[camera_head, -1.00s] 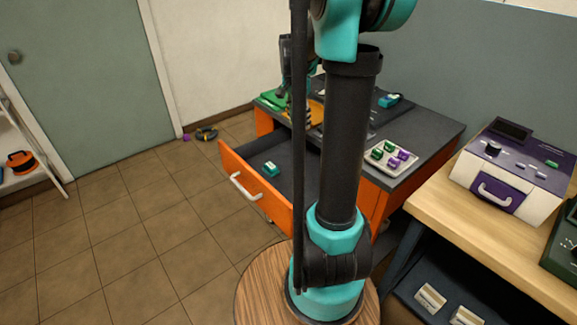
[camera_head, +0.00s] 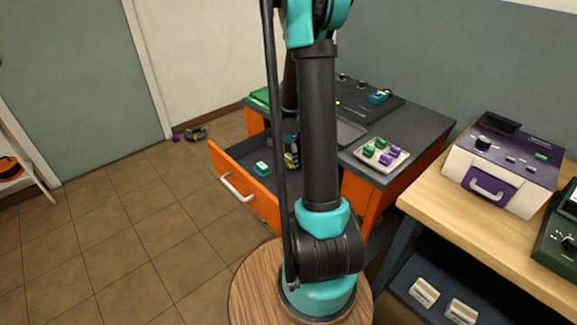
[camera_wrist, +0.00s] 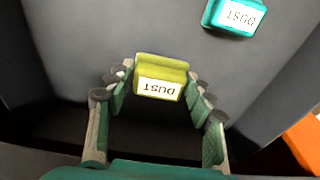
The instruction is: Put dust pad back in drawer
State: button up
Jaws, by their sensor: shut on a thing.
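A yellow dust pad (camera_wrist: 160,88) with a white DUST label sits between the fingertips of my gripper (camera_wrist: 160,75) in the wrist view. My gripper is shut on it. In the head view, my gripper (camera_head: 291,150) is down inside the open orange drawer (camera_head: 240,192), near its right side. A teal dust pad (camera_wrist: 236,15) lies on the drawer's dark floor, ahead and to the right in the wrist view; it also shows in the head view (camera_head: 262,169). I cannot tell whether the yellow pad touches the drawer floor. My arm hides part of the drawer.
The cabinet's grey top (camera_head: 425,117) holds a white tray (camera_head: 381,168) of green and purple blocks and another teal block (camera_head: 379,97). A wooden bench (camera_head: 480,236) with a purple-and-white device (camera_head: 503,165) stands at the right. The tiled floor at left is mostly clear.

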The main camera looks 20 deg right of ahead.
aim_at(289, 165)
jog(key=shift+f, duration=2)
jog(key=o, duration=1.1)
jog(key=shift+f, duration=0.1)
notch_tip(289, 165, up, 12)
jog(key=a, duration=0.1)
jog(key=shift+s+a, duration=0.2)
jog(key=shift+s, duration=0.1)
